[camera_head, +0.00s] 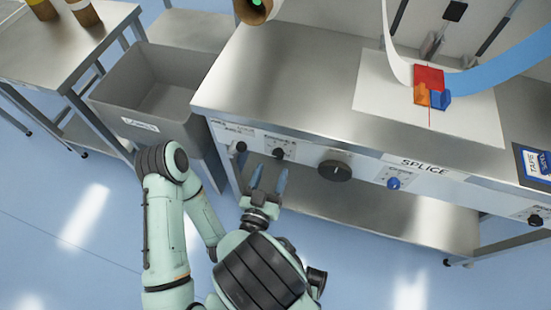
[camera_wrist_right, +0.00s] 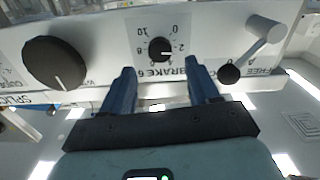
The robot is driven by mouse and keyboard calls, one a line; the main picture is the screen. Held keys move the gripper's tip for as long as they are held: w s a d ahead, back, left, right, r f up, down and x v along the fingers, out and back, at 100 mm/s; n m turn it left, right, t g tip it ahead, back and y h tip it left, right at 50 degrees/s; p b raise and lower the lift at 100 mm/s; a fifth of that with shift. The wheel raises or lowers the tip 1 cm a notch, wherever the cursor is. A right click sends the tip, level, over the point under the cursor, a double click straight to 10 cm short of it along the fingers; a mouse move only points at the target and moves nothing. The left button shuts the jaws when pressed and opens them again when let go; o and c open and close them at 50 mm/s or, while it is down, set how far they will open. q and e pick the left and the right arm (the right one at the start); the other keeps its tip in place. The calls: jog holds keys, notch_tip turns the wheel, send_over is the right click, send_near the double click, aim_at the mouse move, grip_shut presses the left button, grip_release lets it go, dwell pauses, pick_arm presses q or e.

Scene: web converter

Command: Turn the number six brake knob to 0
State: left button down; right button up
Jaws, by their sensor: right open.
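The brake 6 knob (camera_wrist_right: 160,50) is a small black round knob on a white panel with a printed number dial. It appears upside down in the right wrist view, and its white mark points right, near the 2. In the head view the knob (camera_head: 278,153) is on the machine's front panel. My right gripper (camera_wrist_right: 161,80) is open with blue fingers aimed at the panel, and nothing is between them. In the head view the right gripper (camera_head: 271,178) is just below and in front of the knob, apparently apart from it. My left gripper is not in view.
A large black knob (camera_wrist_right: 55,64) is on one side of the dial, and a lever with a black ball (camera_wrist_right: 230,74) on the other. A blue knob (camera_head: 392,183) is farther along the panel. A grey bin (camera_head: 165,85) stands left of the machine.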

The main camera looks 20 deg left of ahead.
aim_at(277, 156)
jog(key=w, duration=0.5)
jog(key=shift+w, duration=0.1)
jog(key=c, duration=1)
